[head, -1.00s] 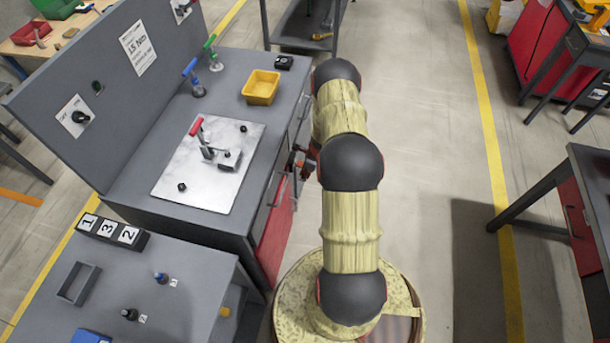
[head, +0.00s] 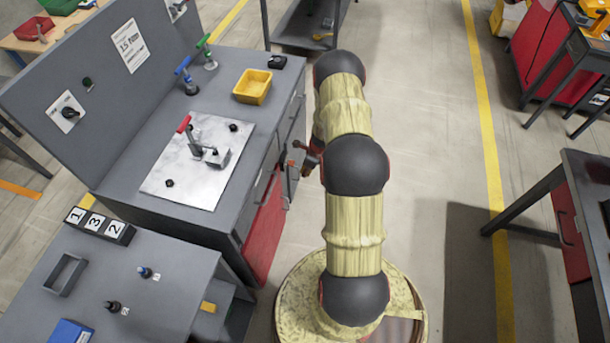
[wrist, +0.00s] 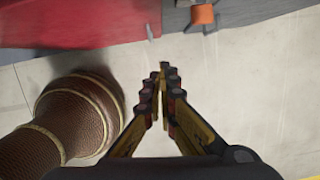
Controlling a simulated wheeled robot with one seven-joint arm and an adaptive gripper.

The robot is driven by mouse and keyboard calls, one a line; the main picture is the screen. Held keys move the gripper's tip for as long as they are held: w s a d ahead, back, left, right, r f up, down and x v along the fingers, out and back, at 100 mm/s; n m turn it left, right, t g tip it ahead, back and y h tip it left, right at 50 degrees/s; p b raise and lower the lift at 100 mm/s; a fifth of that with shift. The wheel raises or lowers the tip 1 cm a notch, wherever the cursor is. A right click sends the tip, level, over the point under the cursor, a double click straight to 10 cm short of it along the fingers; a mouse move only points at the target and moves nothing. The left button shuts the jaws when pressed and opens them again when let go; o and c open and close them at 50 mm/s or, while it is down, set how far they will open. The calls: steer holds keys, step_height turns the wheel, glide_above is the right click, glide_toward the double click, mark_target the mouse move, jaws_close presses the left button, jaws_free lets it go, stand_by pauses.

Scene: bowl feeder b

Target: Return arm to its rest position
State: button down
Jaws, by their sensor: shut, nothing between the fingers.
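My gripper shows in the wrist view (wrist: 164,75), its two fingers meeting at the tips with nothing between them. In the head view my arm stands folded over my base, to the right of the grey workbench (head: 140,238). Only a small reddish part of the wrist end (head: 308,160) shows there, low beside the bench's drawer side. The fingertips are hidden behind my arm in that view. In the wrist view the gripper is over bare floor, apart from the red cabinet front (wrist: 80,22).
The bench carries a metal plate (head: 180,188) with a red-handled clamp (head: 185,125), a yellow bin (head: 252,86) and green and blue handled tools. A nearer table (head: 180,290) holds number blocks (head: 98,225). A dark table (head: 585,190) stands right. Floor between is clear.

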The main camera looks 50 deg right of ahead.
steer(key=p+v, duration=0.1)
steer(key=v, duration=0.5)
steer(key=shift+d+r, duration=0.2)
steer(key=shift+r, duration=0.1)
steer(key=shift+s, duration=0.15)
